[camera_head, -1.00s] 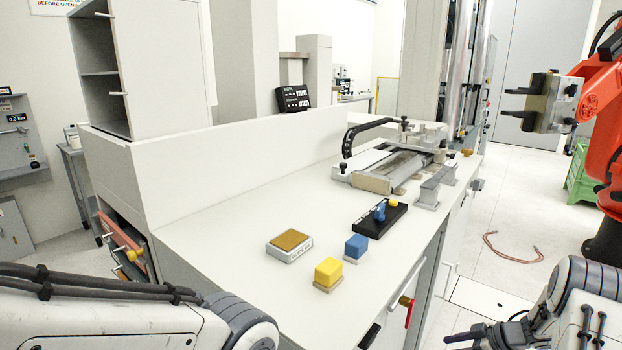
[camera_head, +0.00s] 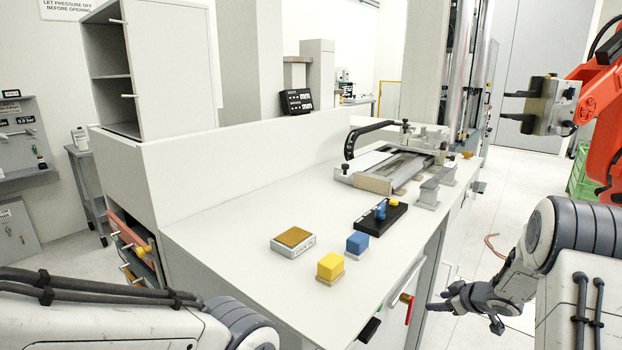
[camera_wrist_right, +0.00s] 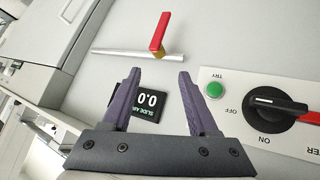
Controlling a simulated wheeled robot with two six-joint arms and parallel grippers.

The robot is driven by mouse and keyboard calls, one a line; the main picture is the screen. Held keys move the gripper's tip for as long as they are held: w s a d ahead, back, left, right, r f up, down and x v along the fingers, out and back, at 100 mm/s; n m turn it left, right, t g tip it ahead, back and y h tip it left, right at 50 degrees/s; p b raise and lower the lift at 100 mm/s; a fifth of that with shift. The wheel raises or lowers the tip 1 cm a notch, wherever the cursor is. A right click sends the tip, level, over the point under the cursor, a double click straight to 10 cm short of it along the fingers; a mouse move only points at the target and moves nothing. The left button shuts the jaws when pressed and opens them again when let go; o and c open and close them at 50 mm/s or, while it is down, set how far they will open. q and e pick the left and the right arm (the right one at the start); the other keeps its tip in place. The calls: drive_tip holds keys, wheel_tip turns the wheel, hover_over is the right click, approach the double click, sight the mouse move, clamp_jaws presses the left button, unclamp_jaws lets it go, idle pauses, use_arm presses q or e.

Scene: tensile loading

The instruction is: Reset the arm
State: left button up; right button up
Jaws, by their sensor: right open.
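My right gripper (camera_head: 466,308) is at the lower right of the head view, beside the front of the white bench (camera_head: 240,205). Its two fingers stand apart with nothing between them. It also shows in the right wrist view (camera_wrist_right: 155,80), open in front of a pale panel. That panel carries a red lever (camera_wrist_right: 160,32) on a pipe, a small black display (camera_wrist_right: 155,105) and a black rotary knob (camera_wrist_right: 275,108). My left arm crosses the lower left of the head view; its gripper is out of sight.
On the bench are a yellow block (camera_head: 330,266), a blue block (camera_head: 357,243), a brown-topped box (camera_head: 294,241) and a black switch box (camera_head: 381,217). A clamp fixture (camera_head: 385,172) stands farther back. An orange robot arm (camera_head: 598,95) is at the right. A red handle (camera_head: 407,306) projects from the bench front.

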drive_tip(key=s+a+r+m+h, duration=0.2)
drive_tip(key=s+a+r, duration=0.1)
drive_tip(key=a+r, duration=0.15)
drive_tip(key=s+a+r+m+g, duration=0.1)
drive_tip(key=s+a+m+g, duration=0.1)
drive_tip(key=s+a, duration=0.35)
drive_tip(key=s+a+m+g, duration=0.1)
drive_tip(key=s+a+g, duration=0.1)
drive_tip(key=s, duration=0.7)
drive_tip(key=s+a+r+m+g, duration=0.1)
drive_tip(key=s+a+m, duration=0.15)
drive_tip(key=s, duration=0.45)
drive_tip(key=s+a+r+n+g+p, duration=0.3)
drive_tip(key=s+a+r+n+p, duration=0.2)
drive_tip(key=s+a+r+n, duration=0.3)
drive_tip(key=s+a+r, duration=0.3)
drive_tip(key=s+a, duration=0.4)
drive_tip(key=shift+s+r+g+y+p, duration=0.25)
drive_tip(key=shift+r+g+y+p, duration=0.05)
drive_tip(key=shift+r+p, duration=0.1)
drive_tip(key=shift+w+a, duration=0.1)
drive_tip(key=shift+c, duration=0.3)
